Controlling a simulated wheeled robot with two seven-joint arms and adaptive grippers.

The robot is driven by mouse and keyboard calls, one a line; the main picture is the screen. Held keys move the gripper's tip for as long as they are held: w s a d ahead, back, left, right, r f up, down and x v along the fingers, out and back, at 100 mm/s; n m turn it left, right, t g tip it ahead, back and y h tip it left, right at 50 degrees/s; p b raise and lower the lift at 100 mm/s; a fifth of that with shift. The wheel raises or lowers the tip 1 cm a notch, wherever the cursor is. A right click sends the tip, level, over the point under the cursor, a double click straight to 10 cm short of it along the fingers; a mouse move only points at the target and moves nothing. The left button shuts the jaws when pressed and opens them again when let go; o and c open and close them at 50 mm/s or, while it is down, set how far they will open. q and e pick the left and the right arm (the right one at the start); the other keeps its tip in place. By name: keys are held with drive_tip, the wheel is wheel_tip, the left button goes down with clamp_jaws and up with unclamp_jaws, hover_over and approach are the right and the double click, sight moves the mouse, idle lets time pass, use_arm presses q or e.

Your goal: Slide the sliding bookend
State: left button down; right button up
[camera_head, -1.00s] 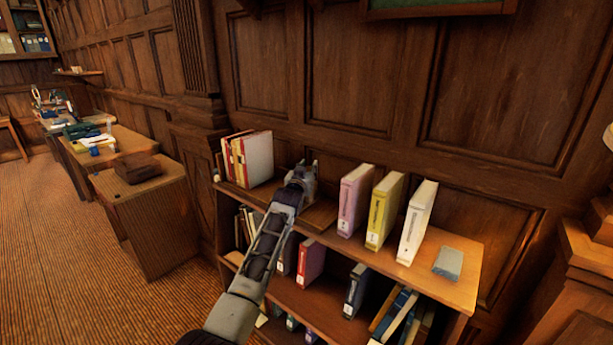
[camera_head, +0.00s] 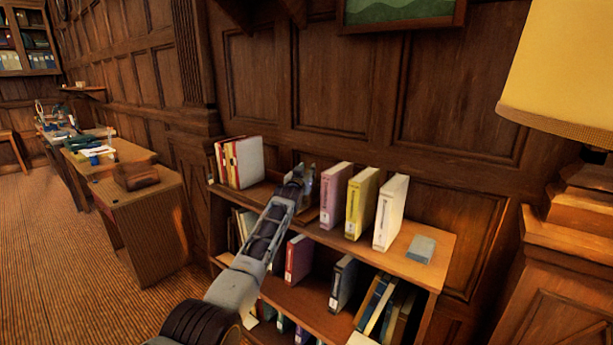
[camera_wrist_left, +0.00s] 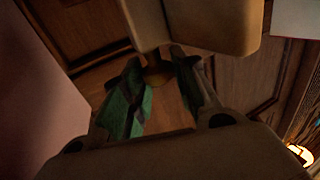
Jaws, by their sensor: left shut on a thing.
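My left gripper (camera_head: 300,177) is over the top shelf of the bookcase, between the red and white books on the left and the pink book (camera_head: 332,196). In the left wrist view its fingers (camera_wrist_left: 160,85) with green pads are shut on a beige block, which I take to be the sliding bookend (camera_wrist_left: 215,25). In the head view the bookend is mostly hidden by my gripper and hard to make out. The gripper is close to the pink book; I cannot tell whether the bookend touches it. My right gripper is not in view.
Red and white books (camera_head: 240,163) stand at the shelf's left end. A yellow book (camera_head: 361,203), a white book (camera_head: 391,213) and a flat grey-blue block (camera_head: 421,249) are to the right. A lampshade (camera_head: 560,75) hangs over the right side.

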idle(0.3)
use_arm(q)
drive_tip(key=c, duration=1.4)
unclamp_jaws()
drive_tip(key=shift+f, duration=0.1)
drive_tip(key=shift+c, duration=0.2)
drive_tip(key=shift+s+a, duration=0.15)
drive_tip(key=v, duration=1.1)
drive_tip(key=shift+s, duration=0.3)
